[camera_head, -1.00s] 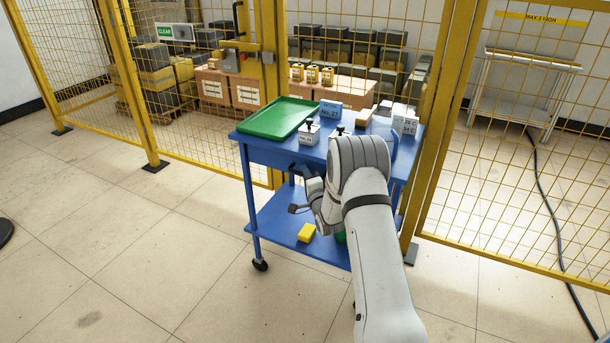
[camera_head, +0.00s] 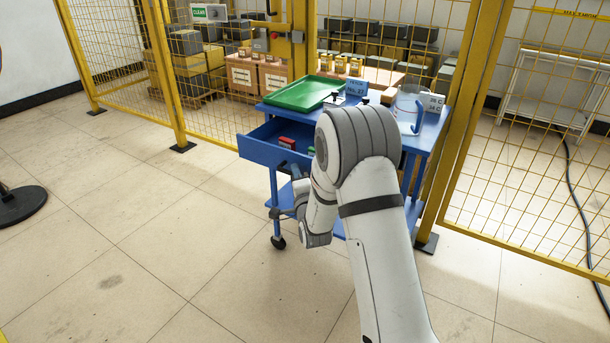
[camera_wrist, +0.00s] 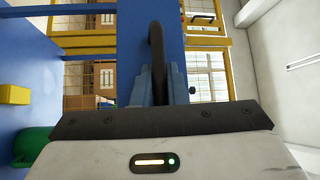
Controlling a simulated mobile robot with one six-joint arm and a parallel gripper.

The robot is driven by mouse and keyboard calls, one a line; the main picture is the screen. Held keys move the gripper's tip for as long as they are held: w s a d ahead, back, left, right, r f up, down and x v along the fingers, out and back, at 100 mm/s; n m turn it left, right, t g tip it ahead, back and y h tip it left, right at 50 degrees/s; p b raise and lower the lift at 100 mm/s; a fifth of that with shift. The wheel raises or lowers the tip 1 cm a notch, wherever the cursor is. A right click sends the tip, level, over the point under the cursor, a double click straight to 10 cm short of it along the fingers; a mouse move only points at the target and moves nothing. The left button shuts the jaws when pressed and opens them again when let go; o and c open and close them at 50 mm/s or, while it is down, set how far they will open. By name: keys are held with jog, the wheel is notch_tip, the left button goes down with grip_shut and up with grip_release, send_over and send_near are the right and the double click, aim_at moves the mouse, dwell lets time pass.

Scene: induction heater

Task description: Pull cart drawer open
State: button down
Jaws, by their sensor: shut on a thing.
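The blue cart's drawer (camera_head: 262,152) stands pulled out toward me from under the cart top. A red item (camera_head: 287,142) and a green item (camera_head: 311,150) show inside it. My gripper (camera_head: 301,188) is at the drawer's front, partly hidden by my arm. In the wrist view the blue drawer front (camera_wrist: 130,25) fills the middle, with a dark curved handle (camera_wrist: 156,45) on it. There my gripper (camera_wrist: 160,82) is shut on the handle, a finger on each side.
A green tray (camera_head: 304,94) and a clear jug (camera_head: 408,108) stand on the cart top (camera_head: 268,111). A yellow block (camera_wrist: 14,94) and a green object (camera_wrist: 32,143) show in the wrist view. Yellow mesh fencing (camera_head: 215,110) stands behind. Floor to the left is open.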

jog(key=shift+s+a+f+b, duration=0.1)
jog(key=shift+s+a+b, duration=0.2)
jog(key=shift+s+a, duration=0.35)
jog(key=shift+s+a+r+b, duration=0.1)
jog(key=shift+s+a+b, duration=0.25)
jog(key=shift+s, duration=0.45)
jog(key=shift+s+a+f+b, duration=0.1)
jog(key=shift+s+a+b, duration=0.15)
jog(key=shift+s+a, duration=0.4)
jog(key=shift+s+d, duration=0.1)
jog(key=c, duration=1.5)
grip_release()
jog(key=shift+o, duration=0.2)
jog(key=r+v, duration=0.1)
jog(key=v, duration=0.6)
jog(key=shift+s+f+p, duration=0.3)
jog(key=shift+s+f, duration=0.1)
jog(key=shift+f, duration=0.05)
